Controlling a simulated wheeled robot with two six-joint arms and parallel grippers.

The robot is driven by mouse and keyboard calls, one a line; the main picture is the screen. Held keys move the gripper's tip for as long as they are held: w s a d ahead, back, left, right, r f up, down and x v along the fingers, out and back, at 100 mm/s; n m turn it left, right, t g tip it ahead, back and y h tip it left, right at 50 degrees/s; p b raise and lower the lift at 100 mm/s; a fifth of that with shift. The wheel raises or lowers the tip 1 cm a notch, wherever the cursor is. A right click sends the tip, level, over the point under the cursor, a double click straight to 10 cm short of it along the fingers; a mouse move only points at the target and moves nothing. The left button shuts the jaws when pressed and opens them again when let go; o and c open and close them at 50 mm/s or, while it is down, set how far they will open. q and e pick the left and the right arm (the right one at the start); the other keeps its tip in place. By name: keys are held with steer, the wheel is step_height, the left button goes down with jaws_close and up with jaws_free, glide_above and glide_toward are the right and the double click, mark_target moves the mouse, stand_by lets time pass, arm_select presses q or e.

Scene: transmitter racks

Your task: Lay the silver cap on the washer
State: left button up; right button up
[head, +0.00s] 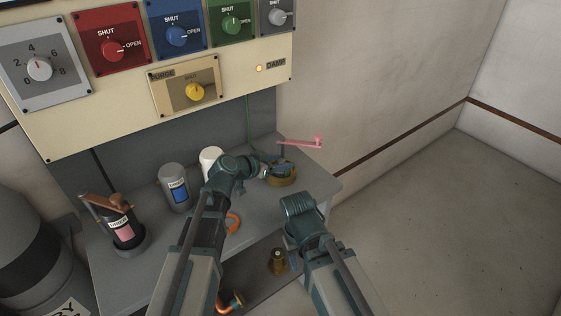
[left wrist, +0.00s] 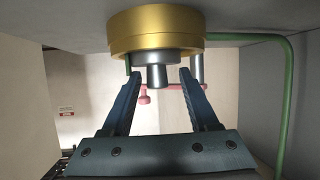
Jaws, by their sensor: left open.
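A silver-grey cap (left wrist: 157,72) with a short round knob sits against a broad brass-gold round base (left wrist: 155,28) in the left wrist view, which looks upside down. The same brass base (head: 283,181) stands at the bench's right end in the head view. My left gripper (head: 270,169) is beside it. In the left wrist view my left gripper (left wrist: 158,78) is open, its fingers either side of the knob with gaps showing. An orange ring (head: 234,222), possibly the washer, lies on the bench, partly behind my left arm. My right wrist shows, but its fingertips are hidden.
A pink crank (head: 300,142) stands close behind the brass base. A brass fitting (head: 278,262) sits lower down. A control panel (head: 120,98) overhangs the back.

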arm_select(q)
steer(key=p+v, duration=0.4)
steer(key=v, duration=0.7)
steer(key=shift+s+a+p, duration=0.2)
steer(key=shift+a+p, duration=0.05)
steer(key=shift+p, duration=0.05)
steer(key=shift+r, duration=0.1)
